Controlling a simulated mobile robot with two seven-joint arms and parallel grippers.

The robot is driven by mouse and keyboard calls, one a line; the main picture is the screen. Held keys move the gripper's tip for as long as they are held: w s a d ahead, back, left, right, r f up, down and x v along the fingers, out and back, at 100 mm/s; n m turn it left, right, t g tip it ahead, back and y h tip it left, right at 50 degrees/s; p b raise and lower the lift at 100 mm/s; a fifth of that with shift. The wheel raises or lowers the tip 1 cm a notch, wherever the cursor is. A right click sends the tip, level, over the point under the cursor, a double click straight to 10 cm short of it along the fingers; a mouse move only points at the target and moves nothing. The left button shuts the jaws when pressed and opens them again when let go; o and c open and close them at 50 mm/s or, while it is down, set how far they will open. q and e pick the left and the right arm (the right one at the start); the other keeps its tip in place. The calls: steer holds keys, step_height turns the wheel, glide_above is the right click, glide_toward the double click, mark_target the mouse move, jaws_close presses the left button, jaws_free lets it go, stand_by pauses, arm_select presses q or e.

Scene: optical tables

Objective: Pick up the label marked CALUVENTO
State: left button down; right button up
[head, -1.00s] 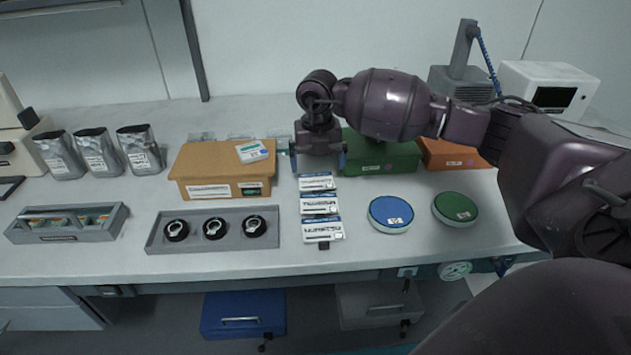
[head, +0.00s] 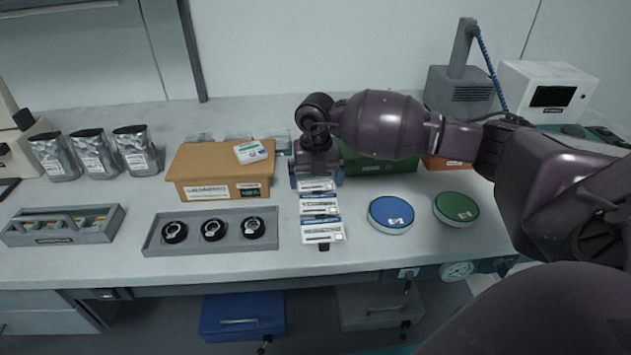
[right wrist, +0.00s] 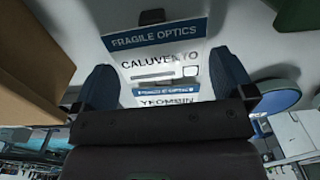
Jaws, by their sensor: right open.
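The CALUVENTO label (right wrist: 160,62) is white with a blue "FRAGILE OPTICS" band and shows in the right wrist view. It lies between the two blue fingers of my right gripper (right wrist: 165,82), which is open and empty. A second label (right wrist: 166,101) lies just below it, partly hidden by the gripper. In the head view, my right gripper (head: 316,181) is over the farthest label (head: 317,186) of a column on the bench. Nearer labels are the middle one (head: 319,205) and the front one (head: 323,231). My left gripper is out of view.
A cardboard box (head: 222,175) stands close left of my gripper, with a green box (head: 378,164) behind right. A grey tray (head: 212,232) with black rings lies left of the labels. A blue disc (head: 391,213) and green disc (head: 456,207) lie right.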

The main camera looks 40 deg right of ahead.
steer(key=shift+f, duration=0.15)
steer(key=c, duration=0.6)
steer(key=shift+c, duration=0.2)
